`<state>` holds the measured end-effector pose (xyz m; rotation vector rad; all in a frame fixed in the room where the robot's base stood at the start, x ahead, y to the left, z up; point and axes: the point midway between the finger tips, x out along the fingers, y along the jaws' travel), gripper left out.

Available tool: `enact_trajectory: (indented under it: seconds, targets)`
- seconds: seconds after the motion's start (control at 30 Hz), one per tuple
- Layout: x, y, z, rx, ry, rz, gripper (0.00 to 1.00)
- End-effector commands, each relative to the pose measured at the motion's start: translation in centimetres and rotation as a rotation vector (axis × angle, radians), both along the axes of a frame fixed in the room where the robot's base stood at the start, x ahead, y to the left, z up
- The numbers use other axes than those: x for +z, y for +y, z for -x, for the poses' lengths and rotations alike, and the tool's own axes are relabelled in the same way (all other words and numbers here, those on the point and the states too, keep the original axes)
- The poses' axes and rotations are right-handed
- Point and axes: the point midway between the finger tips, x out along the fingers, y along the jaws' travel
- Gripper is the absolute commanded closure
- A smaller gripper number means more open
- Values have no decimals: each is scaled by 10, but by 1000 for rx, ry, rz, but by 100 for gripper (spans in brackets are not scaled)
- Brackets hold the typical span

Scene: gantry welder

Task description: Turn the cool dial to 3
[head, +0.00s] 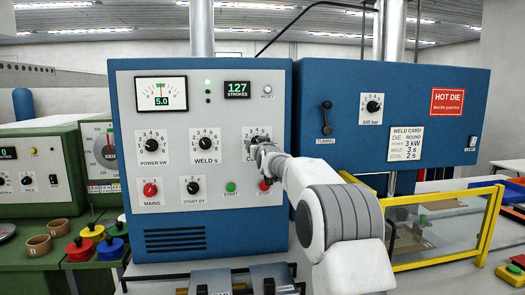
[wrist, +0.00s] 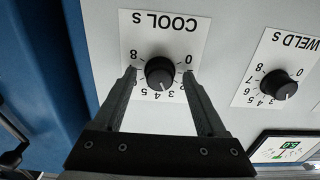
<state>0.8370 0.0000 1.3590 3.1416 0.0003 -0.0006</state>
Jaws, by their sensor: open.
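The cool dial (wrist: 160,73) is a black round knob on a white plate marked "COOL s", seen upside down in the wrist view. Its pale pointer line points down in that picture, toward the 3–4 side of the scale; the exact number is hard to tell. My gripper (wrist: 160,76) is open, one finger on each side of the knob, with a visible gap on both sides. Whether the tips reach the knob's depth is unclear. In the head view my gripper (head: 257,149) covers most of the cool dial and its plate (head: 258,133).
The weld dial (head: 206,158) and power dial (head: 152,145) are to the left. Below are the mains knob (head: 150,189), start-by dial (head: 193,188) and green start button (head: 231,187); a red button (head: 265,184) is partly hidden. A weld card (head: 405,144) reads cool 2 s.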

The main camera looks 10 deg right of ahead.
Motion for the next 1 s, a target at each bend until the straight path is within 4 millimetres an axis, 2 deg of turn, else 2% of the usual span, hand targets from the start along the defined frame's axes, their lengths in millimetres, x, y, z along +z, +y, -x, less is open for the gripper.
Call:
enact_trajectory:
  seconds: [0.27, 1.0]
  targets:
    - [-1, -1, 31, -1, -1, 1, 26]
    - [-1, 0, 148, 0, -1, 1, 26]
